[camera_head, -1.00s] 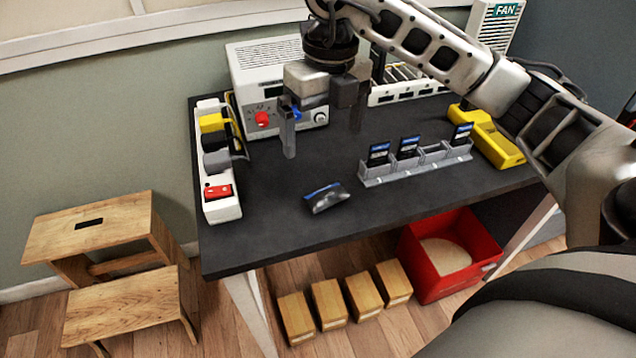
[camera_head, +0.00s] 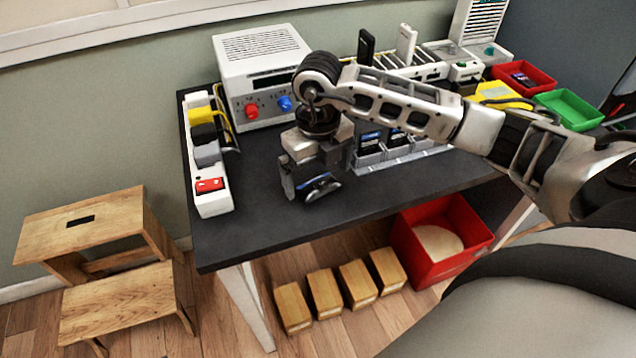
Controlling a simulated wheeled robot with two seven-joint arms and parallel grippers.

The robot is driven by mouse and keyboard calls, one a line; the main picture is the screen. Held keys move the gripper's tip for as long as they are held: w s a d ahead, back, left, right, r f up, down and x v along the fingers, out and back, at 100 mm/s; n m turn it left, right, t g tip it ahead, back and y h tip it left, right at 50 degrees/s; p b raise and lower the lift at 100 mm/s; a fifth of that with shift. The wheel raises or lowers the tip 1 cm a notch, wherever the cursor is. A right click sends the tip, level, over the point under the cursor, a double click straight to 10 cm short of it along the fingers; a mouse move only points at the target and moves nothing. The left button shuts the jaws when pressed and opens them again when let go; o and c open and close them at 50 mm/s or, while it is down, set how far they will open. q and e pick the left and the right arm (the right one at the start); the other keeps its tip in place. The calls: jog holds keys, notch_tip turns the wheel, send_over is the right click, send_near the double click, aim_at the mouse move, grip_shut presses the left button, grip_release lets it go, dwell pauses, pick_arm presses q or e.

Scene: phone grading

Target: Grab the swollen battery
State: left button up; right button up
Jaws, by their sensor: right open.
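The swollen battery (camera_head: 321,188) is a dark, bulging pack with a blue band, lying on the black table top. My right gripper (camera_head: 308,188) is over it, pointing down, with its jaws open. One finger shows just left of the battery; the other is partly hidden behind the battery and the gripper body. I cannot tell whether the fingers touch it. My left gripper is not in view.
A grey rack (camera_head: 408,155) with upright dark batteries stands right of the gripper, partly behind my arm. A white power strip (camera_head: 215,203) lies along the table's left edge. A white power supply (camera_head: 262,75) stands behind. The front table area is clear.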

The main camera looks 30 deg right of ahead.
notch_tip(320, 180, down, 2)
jog(key=c, duration=1)
